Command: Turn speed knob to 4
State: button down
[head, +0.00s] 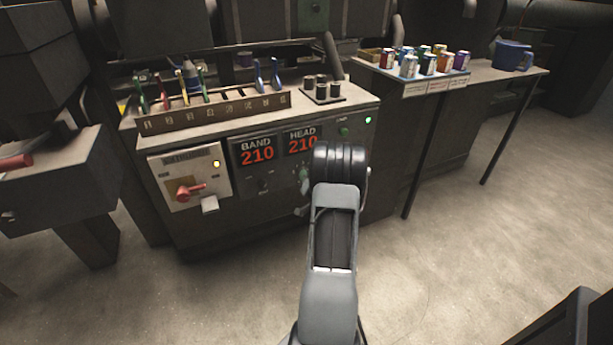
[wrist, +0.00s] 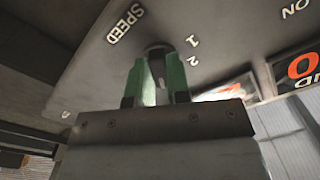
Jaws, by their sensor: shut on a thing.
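The speed knob (wrist: 157,51) is dark and sits on the grey panel in the wrist view, beside the white word SPEED. Printed 1 and 2 show to its right, and another small mark shows at lower left. My gripper (wrist: 157,80) has green fingers, one on each side of the knob, and is shut on it. The knob's pointer and the number it faces are hidden by the fingers. In the head view my arm covers most of the knob area on the control cabinet (head: 231,222); a small greenish part shows beside the arm under the HEAD display.
Red BAND (head: 257,152) and HEAD (head: 301,141) displays both read 210. A red switch (head: 189,191) is left on the cabinet. A tool rack (head: 213,113) stands on top. A side table with several cans (head: 429,64) and a blue container (head: 512,55) is at right. Floor at right is clear.

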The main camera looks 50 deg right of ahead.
jog(key=shift+m, duration=0.6)
jog(key=c, duration=1.1)
grip_release()
jog(key=p+v, duration=0.2)
jog(key=v, duration=1.1)
jog(key=shift+s+a+p, duration=0.15)
jog(key=shift+s+p, duration=0.15)
jog(key=shift+s, duration=0.1)
